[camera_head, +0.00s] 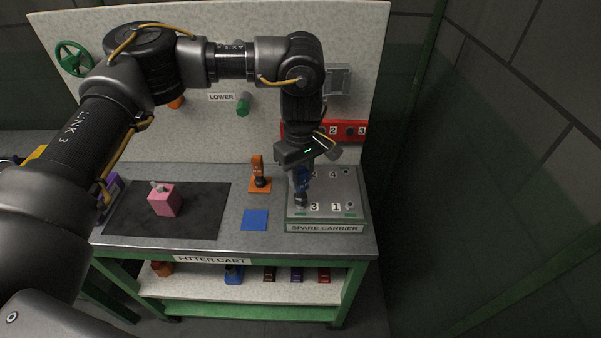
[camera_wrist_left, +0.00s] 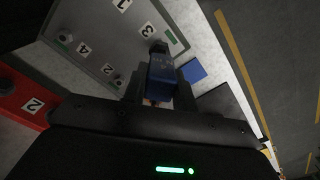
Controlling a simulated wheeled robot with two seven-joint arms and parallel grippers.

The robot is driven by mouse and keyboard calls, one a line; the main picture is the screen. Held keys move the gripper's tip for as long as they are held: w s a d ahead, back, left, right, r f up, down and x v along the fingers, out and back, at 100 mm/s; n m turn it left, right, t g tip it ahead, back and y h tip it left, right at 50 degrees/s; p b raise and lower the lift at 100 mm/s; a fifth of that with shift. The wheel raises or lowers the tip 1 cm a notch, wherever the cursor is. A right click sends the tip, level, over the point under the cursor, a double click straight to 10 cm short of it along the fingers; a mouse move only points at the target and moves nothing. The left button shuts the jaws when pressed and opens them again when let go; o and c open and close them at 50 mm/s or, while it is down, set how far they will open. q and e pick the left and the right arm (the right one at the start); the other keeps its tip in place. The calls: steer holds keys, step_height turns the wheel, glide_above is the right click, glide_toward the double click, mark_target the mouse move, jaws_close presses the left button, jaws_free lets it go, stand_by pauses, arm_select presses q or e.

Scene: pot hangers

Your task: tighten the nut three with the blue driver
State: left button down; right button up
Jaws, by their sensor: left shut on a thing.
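My left gripper (camera_head: 303,168) is shut on the blue driver (camera_head: 303,184), which points down over the grey spare carrier plate (camera_head: 325,189). The driver's dark socket end is at the front left corner of the plate, beside the label 3 (camera_head: 314,208). In the left wrist view the blue driver (camera_wrist_left: 162,70) sits between the fingers, its black end close to the label 3 (camera_wrist_left: 147,30). Nut three is hidden by the driver's end; I cannot tell whether the two touch. My right gripper is in neither view.
A red strip (camera_head: 350,131) with numbers stands behind the carrier. An orange driver stand (camera_head: 260,183), a blue square (camera_head: 255,220) and a pink block (camera_head: 164,202) on a dark mat (camera_head: 205,222) are to the left. Several items lie on the lower shelf (camera_head: 205,287).

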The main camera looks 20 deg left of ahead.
arm_select(q)
step_height(320, 180, up, 5)
steer(key=p, duration=0.4)
steer(key=shift+d+f+m, duration=0.1)
steer(key=shift+m, duration=0.3)
steer(key=s+a+f+m+b, duration=0.1)
steer(key=s+a+f+m, duration=0.1)
steer(key=s+a+m, duration=0.2)
steer(key=s+a+f+m+b, duration=0.1)
steer(key=s+a+m, duration=0.3)
steer(key=s, duration=0.7)
steer(key=shift+a+f+m, duration=0.2)
steer(key=shift+f+m, duration=0.35)
steer(key=shift+m, duration=0.15)
